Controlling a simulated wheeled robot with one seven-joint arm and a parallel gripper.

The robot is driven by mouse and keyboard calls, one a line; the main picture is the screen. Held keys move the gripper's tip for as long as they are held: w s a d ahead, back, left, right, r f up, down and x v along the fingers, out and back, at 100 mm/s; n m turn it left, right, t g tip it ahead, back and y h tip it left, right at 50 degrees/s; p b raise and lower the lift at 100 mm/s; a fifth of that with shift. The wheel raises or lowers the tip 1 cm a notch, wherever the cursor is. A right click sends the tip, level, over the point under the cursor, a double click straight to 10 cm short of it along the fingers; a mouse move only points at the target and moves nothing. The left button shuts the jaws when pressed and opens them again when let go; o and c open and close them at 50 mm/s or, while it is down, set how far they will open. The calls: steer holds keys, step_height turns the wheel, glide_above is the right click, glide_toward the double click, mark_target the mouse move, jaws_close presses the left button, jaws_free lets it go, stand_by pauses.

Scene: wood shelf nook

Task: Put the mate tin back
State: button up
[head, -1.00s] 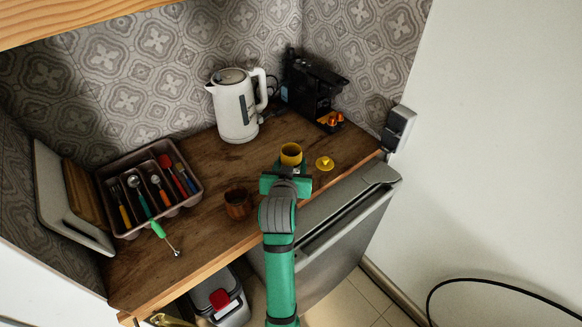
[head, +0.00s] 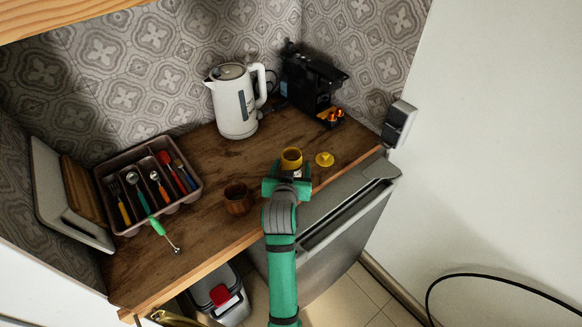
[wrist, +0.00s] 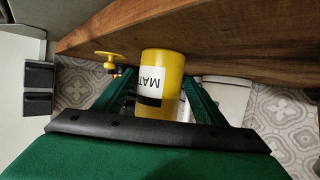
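The mate tin (head: 291,158) is a yellow can with a white label reading "MAT" in the wrist view (wrist: 160,85). In the head view its top looks open, and it is near the counter's front right. My gripper (head: 287,177) is just in front of it. In the wrist view (wrist: 160,78) the two green fingers lie along both sides of the tin, their tips close against it, so it looks gripped. Its base is partly hidden; I cannot tell whether it touches the counter. A yellow lid with a knob (head: 325,159) lies to its right.
A brown cup (head: 237,199) stands left of my gripper. A cutlery tray (head: 196,193) is at the left, with a green-handled utensil (head: 158,227) in front. A white kettle (head: 235,105) and black coffee machine (head: 309,82) stand behind. The counter (head: 215,150) is clear before the kettle.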

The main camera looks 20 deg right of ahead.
steer(key=shift+r, duration=0.1)
steer(key=shift+s+a+r, duration=0.1)
steer(key=shift+s+r, duration=0.05)
steer(key=shift+s, duration=0.1)
steer(key=v, duration=1.1)
steer(key=shift+s+r, duration=0.2)
steer(key=shift+a, duration=0.1)
